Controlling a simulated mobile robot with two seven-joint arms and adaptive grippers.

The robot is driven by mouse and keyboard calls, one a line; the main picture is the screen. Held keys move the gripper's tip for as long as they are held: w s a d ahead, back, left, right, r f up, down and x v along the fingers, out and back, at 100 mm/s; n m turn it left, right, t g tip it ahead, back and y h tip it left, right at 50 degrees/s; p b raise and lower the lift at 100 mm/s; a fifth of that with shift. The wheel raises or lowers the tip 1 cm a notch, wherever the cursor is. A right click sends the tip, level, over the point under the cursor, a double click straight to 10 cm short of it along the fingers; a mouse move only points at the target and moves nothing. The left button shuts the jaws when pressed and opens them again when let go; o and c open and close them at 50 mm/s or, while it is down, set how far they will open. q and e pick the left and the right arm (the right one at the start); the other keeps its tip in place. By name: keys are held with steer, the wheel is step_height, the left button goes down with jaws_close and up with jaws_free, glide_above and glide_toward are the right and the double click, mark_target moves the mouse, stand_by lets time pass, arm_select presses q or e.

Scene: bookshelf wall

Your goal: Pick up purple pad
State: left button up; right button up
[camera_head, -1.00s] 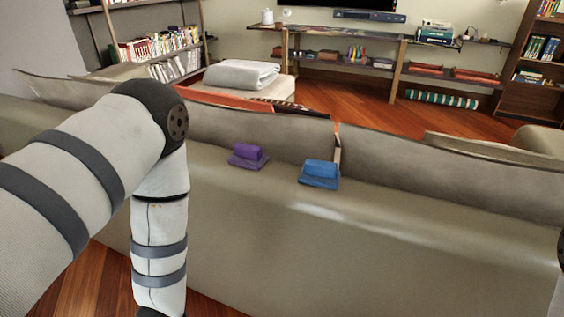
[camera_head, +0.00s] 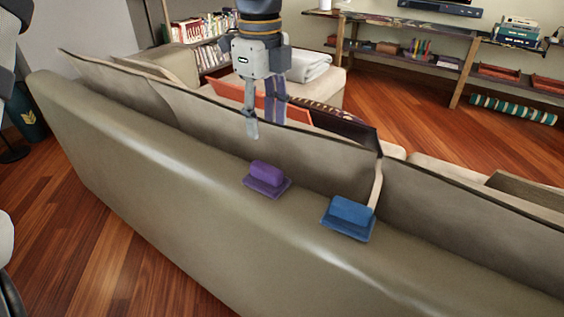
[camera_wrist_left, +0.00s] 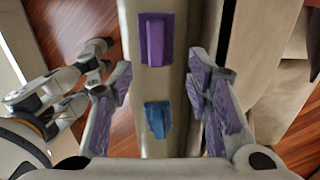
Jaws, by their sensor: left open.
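The purple pad (camera_head: 267,179), a flat base with a raised block on top, lies on the beige sofa's back ledge. It also shows at the top of the left wrist view (camera_wrist_left: 154,39). My left gripper (camera_head: 263,120) points down, above and beyond the purple pad in the head view, apart from it. In the left wrist view its fingers (camera_wrist_left: 160,78) are spread wide with nothing between them. A blue pad (camera_head: 348,217) of similar shape lies right of the purple one; it also shows in the left wrist view (camera_wrist_left: 157,119).
The sofa back (camera_head: 190,165) runs diagonally, with cushions rising behind the pads. A folded white blanket (camera_head: 308,68) lies beyond my left gripper. Shelves line the far wall. Wooden floor (camera_head: 90,225) is open on the near side.

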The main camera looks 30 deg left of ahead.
mark_target(266, 167)
arm_select(q)
steer(key=f, duration=1.1)
steer(key=shift+s+d+f, duration=0.15)
steer(key=shift+s+f, duration=0.05)
steer(key=shift+s, duration=0.15)
jaws_close()
